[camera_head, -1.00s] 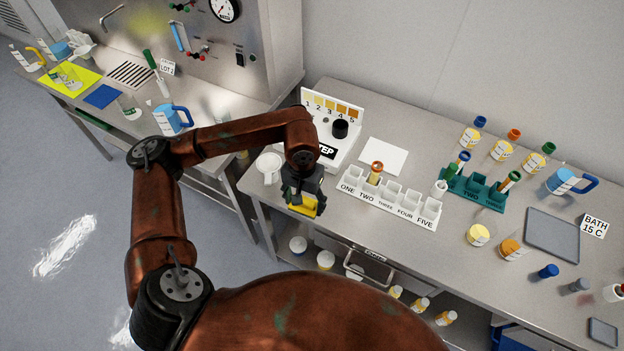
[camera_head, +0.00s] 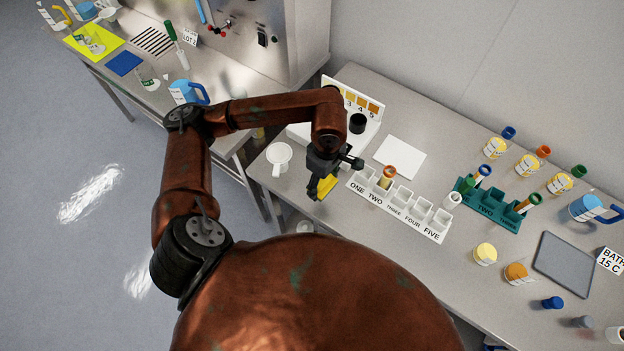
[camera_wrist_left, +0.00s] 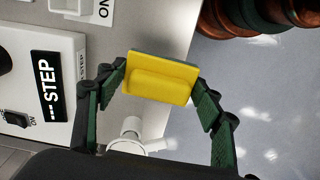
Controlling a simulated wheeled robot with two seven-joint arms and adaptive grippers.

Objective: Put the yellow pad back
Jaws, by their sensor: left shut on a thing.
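The yellow pad (camera_head: 327,186) is a small flat block held by my left gripper (camera_head: 322,187), near the front edge of the right bench, just left of the white rack marked ONE to FIVE (camera_head: 402,212). In the left wrist view the yellow pad (camera_wrist_left: 161,78) shows its raised yellow face and a dark edge, between the two green-lined fingers of my left gripper (camera_wrist_left: 160,76). The gripper is shut on it. Whether the pad touches the bench cannot be told. My right gripper is not in view.
A white mug (camera_head: 279,158) stands left of the gripper. The white STEP device (camera_wrist_left: 38,85) stands behind it. A white square pad (camera_head: 400,157) and a teal rack (camera_head: 489,205) are to the right. A yellow mat (camera_head: 97,45) and a blue pad (camera_head: 124,63) lie on the left bench.

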